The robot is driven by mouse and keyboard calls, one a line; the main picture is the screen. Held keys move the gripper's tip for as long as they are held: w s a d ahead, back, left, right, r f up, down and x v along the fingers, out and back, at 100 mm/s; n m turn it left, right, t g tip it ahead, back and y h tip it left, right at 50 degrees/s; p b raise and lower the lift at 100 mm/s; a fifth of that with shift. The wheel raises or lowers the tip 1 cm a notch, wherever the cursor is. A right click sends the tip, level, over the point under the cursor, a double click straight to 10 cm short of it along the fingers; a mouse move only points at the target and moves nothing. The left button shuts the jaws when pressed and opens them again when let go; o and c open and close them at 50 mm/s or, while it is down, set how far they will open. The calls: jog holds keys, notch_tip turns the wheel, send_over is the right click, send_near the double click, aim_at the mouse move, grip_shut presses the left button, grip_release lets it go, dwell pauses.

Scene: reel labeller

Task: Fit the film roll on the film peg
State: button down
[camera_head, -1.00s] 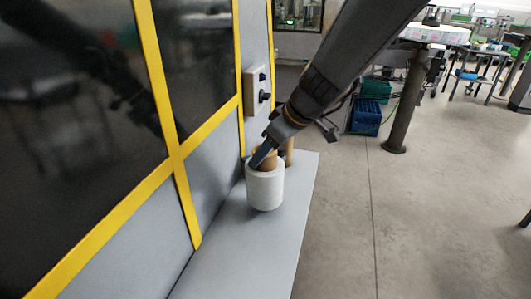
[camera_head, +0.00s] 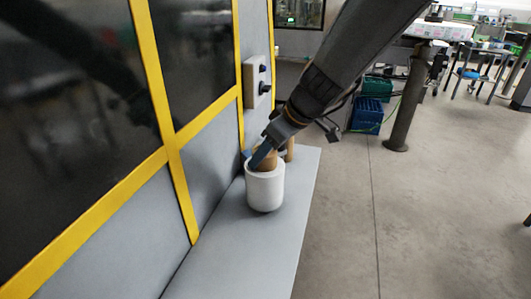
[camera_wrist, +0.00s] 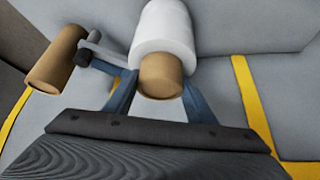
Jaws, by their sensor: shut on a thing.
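The film roll (camera_head: 264,190) is a white cylinder with a brown core (camera_wrist: 161,72) standing out of its end. It is over the grey ledge in the head view; I cannot tell whether it touches the ledge. It also shows at the top middle of the wrist view (camera_wrist: 163,28). My gripper (camera_head: 262,158) is shut on the core, with a blue finger on each side of it in the wrist view (camera_wrist: 160,84). I cannot make out the film peg for certain; a grey, black-tipped part (camera_wrist: 92,46) shows left of the roll.
A brown cylinder (camera_head: 289,149) is just behind the gripper, also at the left of the wrist view (camera_wrist: 57,60). The grey ledge (camera_head: 245,255) runs along the yellow-framed machine wall. Open floor lies right.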

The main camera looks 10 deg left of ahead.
jog(key=shift+f+b, duration=0.45)
jog(key=shift+b, duration=0.1)
jog(key=c, duration=0.8)
grip_release()
jog(key=shift+o, duration=0.4)
jog(key=v, duration=0.8)
